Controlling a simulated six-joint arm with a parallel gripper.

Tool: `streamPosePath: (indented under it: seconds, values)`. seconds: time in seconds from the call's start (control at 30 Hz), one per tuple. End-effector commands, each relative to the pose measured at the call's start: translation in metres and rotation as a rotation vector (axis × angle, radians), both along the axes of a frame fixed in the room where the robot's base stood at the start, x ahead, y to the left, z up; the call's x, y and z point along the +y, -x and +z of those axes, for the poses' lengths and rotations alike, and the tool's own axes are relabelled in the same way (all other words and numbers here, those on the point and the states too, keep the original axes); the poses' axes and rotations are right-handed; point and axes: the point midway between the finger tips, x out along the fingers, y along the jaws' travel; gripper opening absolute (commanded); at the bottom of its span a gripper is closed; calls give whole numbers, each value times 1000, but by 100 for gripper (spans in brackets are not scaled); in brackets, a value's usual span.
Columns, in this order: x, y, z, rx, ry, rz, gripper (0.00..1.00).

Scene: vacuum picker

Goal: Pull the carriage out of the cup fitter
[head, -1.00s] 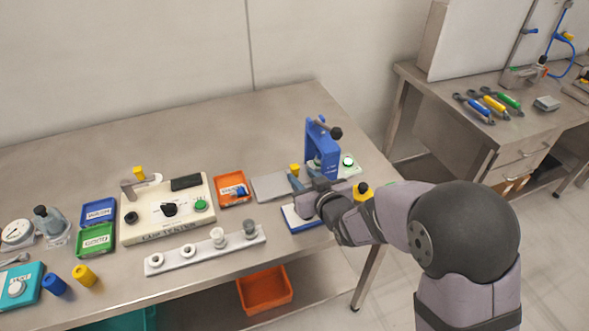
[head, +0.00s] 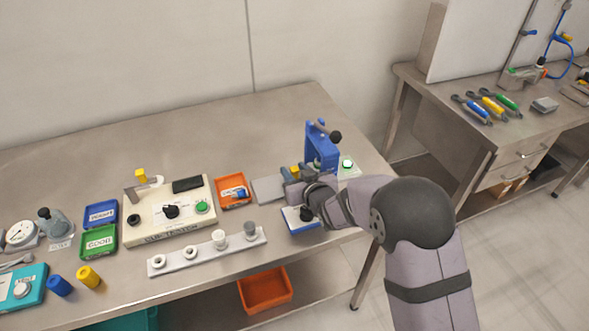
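The cup fitter (head: 321,147) is a blue upright press with a black-knobbed lever, near the right end of the bench. A white plate with a blue edge (head: 292,220) and a black knob (head: 306,213) sticks out at its front, toward the bench's front edge. It looks like the carriage, but my arm hides where it meets the fitter. My gripper (head: 293,174) is behind the knob, at the front left of the fitter and apart from the knob. Its fingers are too small and covered to tell whether they are open or shut.
A grey plate (head: 268,189) and an orange tray (head: 226,202) lie left of my gripper. A white rail (head: 205,252) with several cups runs along the front, and a cream tester box (head: 150,232) stands behind it. A green button (head: 347,164) is right of the fitter. The back of the bench is clear.

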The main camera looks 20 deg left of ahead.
Motion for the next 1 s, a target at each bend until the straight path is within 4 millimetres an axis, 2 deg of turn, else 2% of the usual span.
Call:
streamPosePath:
  seconds: [0.37,0.5,0.53,0.77,1.0]
  values:
    - [2,-2,-2,1,1,0,34]
    - [2,-3,-2,1,1,0,3]
    - [2,-2,-2,1,1,0,0]
    - [6,1,-3,0,0,1,0]
    - [42,36,-5,-1,-3,5,0]
